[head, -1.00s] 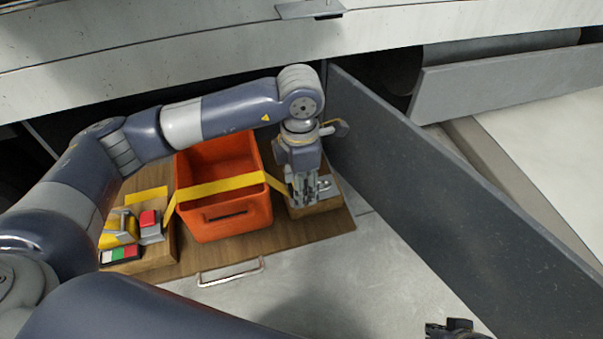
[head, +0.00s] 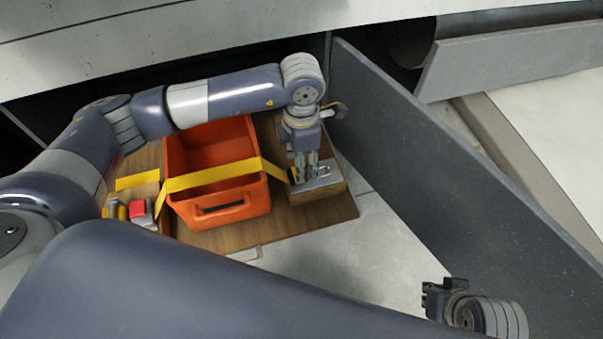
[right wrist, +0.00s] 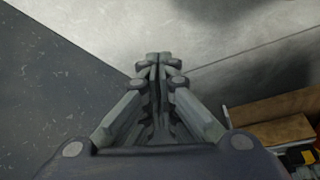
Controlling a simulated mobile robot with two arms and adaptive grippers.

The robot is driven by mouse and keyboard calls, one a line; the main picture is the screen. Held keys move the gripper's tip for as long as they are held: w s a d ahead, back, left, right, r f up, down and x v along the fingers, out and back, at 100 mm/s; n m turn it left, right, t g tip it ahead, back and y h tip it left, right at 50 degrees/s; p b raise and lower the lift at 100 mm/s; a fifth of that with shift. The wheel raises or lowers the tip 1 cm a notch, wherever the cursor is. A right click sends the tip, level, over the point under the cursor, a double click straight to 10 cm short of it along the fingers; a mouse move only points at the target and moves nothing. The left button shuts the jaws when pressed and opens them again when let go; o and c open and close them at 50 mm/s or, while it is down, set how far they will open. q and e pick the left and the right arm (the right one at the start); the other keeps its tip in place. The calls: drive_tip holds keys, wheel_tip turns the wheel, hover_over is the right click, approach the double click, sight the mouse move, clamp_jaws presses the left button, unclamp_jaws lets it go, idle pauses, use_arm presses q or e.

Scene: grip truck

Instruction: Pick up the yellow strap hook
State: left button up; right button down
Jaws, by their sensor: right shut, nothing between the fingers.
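A yellow strap (head: 212,176) runs over an orange crate (head: 227,217) to a small metal fitting (head: 322,178) on a wooden block at the right. The strap's hook end (head: 292,175) is small and partly hidden beside my left gripper's fingers. My left gripper (head: 306,180) points down at the fitting, with its fingertips beside the hook end; whether they grip anything is unclear. My right gripper (head: 428,297) is at the lower right, away from the strap. In the right wrist view, its fingers (right wrist: 158,60) are together and empty above the pale floor.
A wooden board (head: 318,212) lies under the crate and block. A red button box (head: 140,212) and yellow handle stand at the left. A grey panel (head: 440,170) rises to the right. Pale floor (head: 390,255) is clear between the board and my right gripper.

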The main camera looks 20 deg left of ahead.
sight(291, 173)
use_arm(q)
wheel_tip(291, 173, down, 3)
drive_tip(key=shift+s+f+b, duration=0.1)
drive_tip(key=shift+f+b, duration=0.1)
drive_tip(key=shift+b, duration=0.1)
drive_tip(key=shift+f, duration=0.25)
clamp_jaws()
use_arm(e)
drive_tip(key=w+t, duration=0.1)
drive_tip(key=w+a, duration=0.1)
drive_tip(key=w, duration=0.1)
drive_tip(key=w+r+t, duration=0.1)
drive_tip(key=shift+w+a+r+t+y, duration=0.1)
drive_tip(key=shift+w+a+t+y, duration=0.1)
drive_tip(key=shift+w+t+y, duration=0.15)
